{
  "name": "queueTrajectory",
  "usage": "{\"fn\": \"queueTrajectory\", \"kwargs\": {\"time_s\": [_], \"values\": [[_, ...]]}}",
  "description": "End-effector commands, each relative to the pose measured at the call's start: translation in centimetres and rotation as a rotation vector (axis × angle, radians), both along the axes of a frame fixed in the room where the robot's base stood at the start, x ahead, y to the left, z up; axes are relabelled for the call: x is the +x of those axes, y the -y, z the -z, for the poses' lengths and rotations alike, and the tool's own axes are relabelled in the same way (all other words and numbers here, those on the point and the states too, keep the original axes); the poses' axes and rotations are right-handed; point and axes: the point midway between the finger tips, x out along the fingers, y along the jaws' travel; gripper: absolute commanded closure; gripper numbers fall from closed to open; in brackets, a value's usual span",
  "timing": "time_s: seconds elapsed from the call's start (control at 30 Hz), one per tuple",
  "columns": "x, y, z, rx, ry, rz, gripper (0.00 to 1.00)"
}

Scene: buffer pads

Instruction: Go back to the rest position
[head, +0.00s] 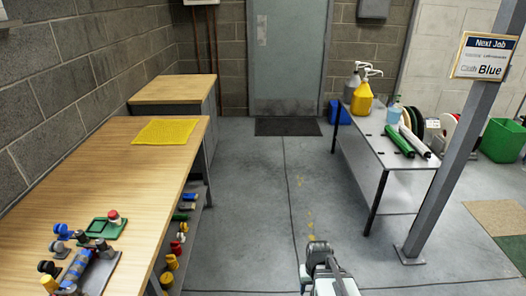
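My gripper (322,258) shows at the bottom of the head view, right of centre, over the bare floor. It is apart from the benches and touches nothing that I can see. Its fingers are too small and foreshortened to tell open from shut, and no held object shows. Several blue, dark and yellow pads or knobs stand around a blue-and-grey fixture (78,265) at the near end.
A yellow cloth (165,131) lies on the wooden bench. Shelves below hold several coloured parts. A metal table (385,150) at the right holds bottles and rolls. A grey post (455,140) bears a "Next Job" sign (485,56) reading "Blue". The floor between the benches is clear.

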Motion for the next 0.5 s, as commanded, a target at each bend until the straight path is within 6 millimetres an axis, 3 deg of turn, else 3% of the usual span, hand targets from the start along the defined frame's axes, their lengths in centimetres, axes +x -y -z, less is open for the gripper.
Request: {"fn": "queueTrajectory", "kwargs": {"time_s": [0.27,0.5], "values": [[-3.9,-0.1,4.3,0.000,-0.095,0.001,0.43],[-9.2,0.0,9.0,0.000,-0.210,0.002,0.43]]}}
